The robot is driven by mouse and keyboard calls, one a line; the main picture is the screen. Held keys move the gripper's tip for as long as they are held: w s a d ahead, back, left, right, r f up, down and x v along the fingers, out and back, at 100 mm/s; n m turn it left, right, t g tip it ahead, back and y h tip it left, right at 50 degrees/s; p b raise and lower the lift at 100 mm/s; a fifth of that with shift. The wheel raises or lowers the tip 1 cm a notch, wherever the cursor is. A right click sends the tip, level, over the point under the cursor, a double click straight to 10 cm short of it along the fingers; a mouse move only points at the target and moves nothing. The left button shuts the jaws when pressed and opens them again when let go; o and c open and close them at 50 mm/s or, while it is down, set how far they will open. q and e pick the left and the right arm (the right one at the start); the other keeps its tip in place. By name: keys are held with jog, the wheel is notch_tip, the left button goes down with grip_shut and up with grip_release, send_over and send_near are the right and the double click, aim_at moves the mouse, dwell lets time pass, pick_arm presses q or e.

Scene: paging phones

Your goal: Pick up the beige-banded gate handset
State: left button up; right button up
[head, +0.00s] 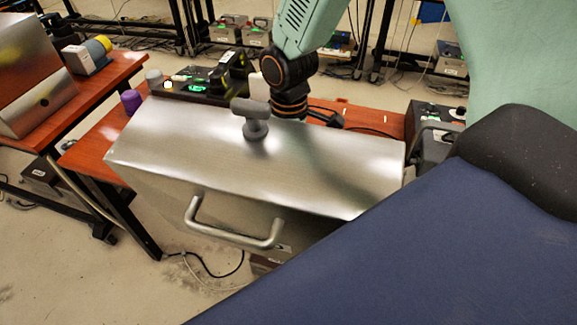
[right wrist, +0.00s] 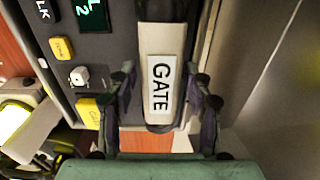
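The gate handset (right wrist: 160,55) shows in the right wrist view, with a beige band and a white label reading GATE. It lies on a dark panel that has a green display (right wrist: 93,15) and yellow buttons (right wrist: 62,48). My right gripper (right wrist: 165,108) has one finger on each side of the handset's lower end. A gap shows on the left side; the right finger is close to the handset, and I cannot tell whether it touches. In the head view the right fingertips are hidden behind the steel box (head: 170,140). My left gripper is not in view.
The steel box has a front handle (head: 235,235) and a grey knob (head: 252,122) on top. A dark unit with green displays (head: 195,87) and a purple cylinder (head: 131,100) stand behind it on the brown table (head: 85,150). Another dark unit (head: 430,150) stands at the right.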

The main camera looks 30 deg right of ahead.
jog(key=shift+w+a, duration=0.1)
jog(key=shift+w, duration=0.05)
jog(key=c, duration=0.3)
jog(key=shift+s, duration=0.25)
jog(key=c, duration=0.4)
jog(key=shift+c, duration=1)
jog(key=shift+w, duration=0.25)
grip_shut()
